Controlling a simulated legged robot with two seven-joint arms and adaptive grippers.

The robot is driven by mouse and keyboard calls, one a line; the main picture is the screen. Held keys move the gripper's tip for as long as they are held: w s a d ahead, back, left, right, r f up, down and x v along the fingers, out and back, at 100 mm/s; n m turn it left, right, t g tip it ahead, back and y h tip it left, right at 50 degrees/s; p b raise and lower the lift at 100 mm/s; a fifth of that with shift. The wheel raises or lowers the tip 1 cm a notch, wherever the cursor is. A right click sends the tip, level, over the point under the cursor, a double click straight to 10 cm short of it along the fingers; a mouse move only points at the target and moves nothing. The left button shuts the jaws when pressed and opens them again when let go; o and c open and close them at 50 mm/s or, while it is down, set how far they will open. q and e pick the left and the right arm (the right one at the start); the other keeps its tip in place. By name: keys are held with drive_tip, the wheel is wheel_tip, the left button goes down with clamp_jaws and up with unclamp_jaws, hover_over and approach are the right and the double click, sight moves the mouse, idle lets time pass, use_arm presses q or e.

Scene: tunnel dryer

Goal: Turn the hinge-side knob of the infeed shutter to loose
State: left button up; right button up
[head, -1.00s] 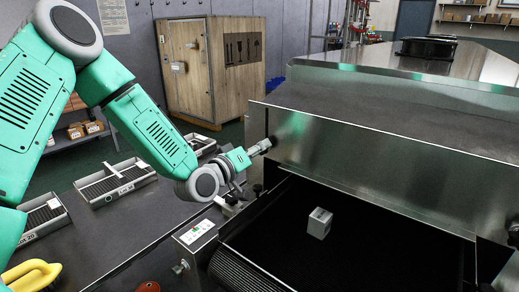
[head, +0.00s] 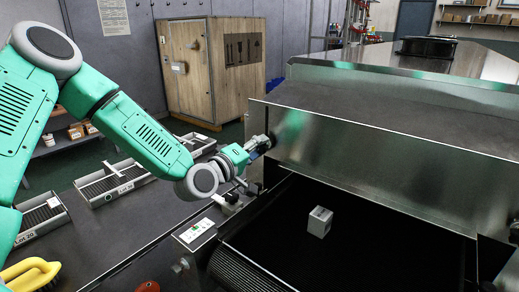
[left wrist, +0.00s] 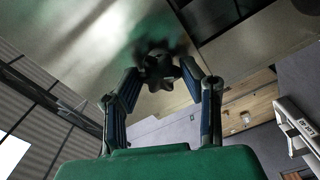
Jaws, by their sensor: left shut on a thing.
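The infeed shutter (head: 390,165) is a wide steel panel across the dryer mouth, also seen close up in the left wrist view (left wrist: 100,40). A dark lobed knob (left wrist: 159,68) sits on its face, near the panel's left end in the head view. My left gripper (head: 268,143) is at that knob. In the head view the knob is mostly hidden by the gripper. The right gripper does not show in either view.
A grey box (head: 320,221) rests on the black belt below the shutter. A small control panel (head: 194,234) stands left of the belt. Trays (head: 114,184) and a yellow-handled brush (head: 31,273) lie on the left table. A wooden crate (head: 190,80) stands behind.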

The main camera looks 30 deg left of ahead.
use_arm(q)
drive_tip(key=shift+s+a+f+n, duration=0.15)
drive_tip(key=shift+f+n, duration=0.2)
drive_tip(key=shift+n, duration=0.45)
idle(0.9)
drive_tip(key=o, duration=1.1)
drive_tip(key=shift+a+r, duration=0.1)
drive_tip(key=shift+a, duration=0.1)
drive_tip(key=s, duration=0.8)
drive_tip(key=s+a, duration=0.1)
drive_tip(key=s, duration=0.2)
drive_tip(key=shift+s, duration=0.4)
